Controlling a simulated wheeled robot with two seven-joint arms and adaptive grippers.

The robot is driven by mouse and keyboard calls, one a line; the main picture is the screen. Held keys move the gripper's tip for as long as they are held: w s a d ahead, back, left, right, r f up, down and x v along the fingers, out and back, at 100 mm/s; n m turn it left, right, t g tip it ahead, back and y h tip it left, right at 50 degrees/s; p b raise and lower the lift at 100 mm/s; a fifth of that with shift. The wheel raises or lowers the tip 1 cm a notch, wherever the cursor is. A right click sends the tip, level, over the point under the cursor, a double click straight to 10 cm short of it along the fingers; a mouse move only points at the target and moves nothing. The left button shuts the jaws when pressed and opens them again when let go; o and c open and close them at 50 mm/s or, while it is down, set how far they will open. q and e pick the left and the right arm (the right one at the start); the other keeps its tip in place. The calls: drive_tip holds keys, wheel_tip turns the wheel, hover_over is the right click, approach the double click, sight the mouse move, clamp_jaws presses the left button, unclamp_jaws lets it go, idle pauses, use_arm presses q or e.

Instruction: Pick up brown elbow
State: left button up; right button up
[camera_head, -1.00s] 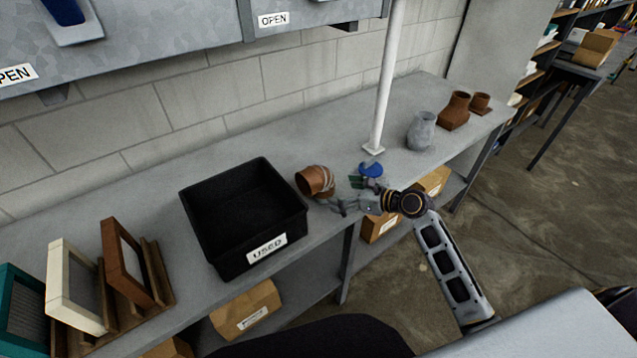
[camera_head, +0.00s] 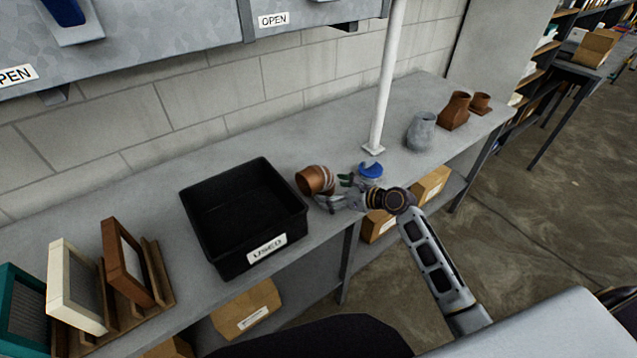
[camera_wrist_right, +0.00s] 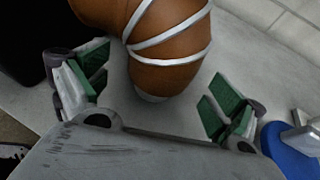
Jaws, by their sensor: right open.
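The brown elbow (camera_head: 314,180) lies on the grey bench just right of the black bin, with pale bands around it. In the right wrist view the elbow (camera_wrist_right: 165,50) shows large, its near end between the two green-padded fingers. My right gripper (camera_head: 336,190) is open at the elbow's right side; in the wrist view its fingers (camera_wrist_right: 158,92) stand apart on either side, with a gap to the elbow on both sides. My left gripper is not in view.
The black bin (camera_head: 262,248) marked USED stands left of the elbow. A blue object (camera_head: 371,169) sits close to my right gripper, near the white post (camera_head: 385,85). A grey fitting (camera_head: 421,131) and brown fittings (camera_head: 454,111) stand farther right. Framed filters (camera_head: 75,288) are at left.

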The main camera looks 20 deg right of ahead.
sight(324, 168)
drive_tip(key=shift+x, duration=1.9)
drive_tip(key=c, duration=1.2)
drive_tip(key=shift+r, duration=0.15)
wheel_tip(324, 168, up, 9)
drive_tip(key=shift+r+p, duration=0.2)
drive_tip(key=shift+p, duration=0.2)
drive_tip(key=shift+c, duration=0.2)
drive_tip(key=shift+r, duration=0.25)
drive_tip(key=shift+s+r, duration=0.1)
